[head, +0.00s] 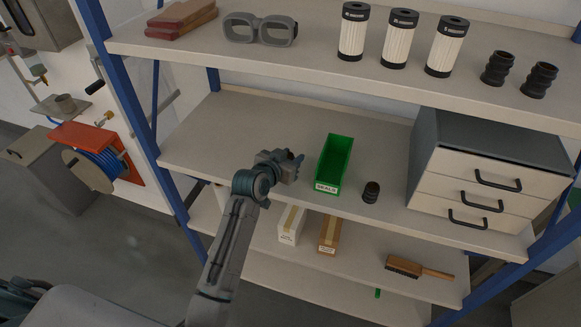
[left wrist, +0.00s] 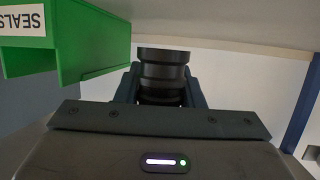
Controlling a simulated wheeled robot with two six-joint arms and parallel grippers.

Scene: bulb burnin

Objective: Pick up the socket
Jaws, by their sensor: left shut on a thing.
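A black ribbed socket (left wrist: 164,75) is between the fingers of my left gripper (left wrist: 158,92) in the left wrist view. The gripper is shut on it. In the head view my left gripper (head: 290,162) is over the middle shelf, left of the green bin, and the held socket is a small dark shape at its fingertips. Another black ribbed piece (head: 371,192) stands upright on the middle shelf, right of the bin. Two similar black pieces (head: 497,68) stand on the upper shelf at the right. My right gripper is not in view.
The green bin (head: 334,164), labelled SEALS, stands close by the gripper and also shows in the left wrist view (left wrist: 92,42). A grey drawer unit (head: 470,185) is at the right. The upper shelf (head: 300,62) hangs above. The middle shelf's left part is clear.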

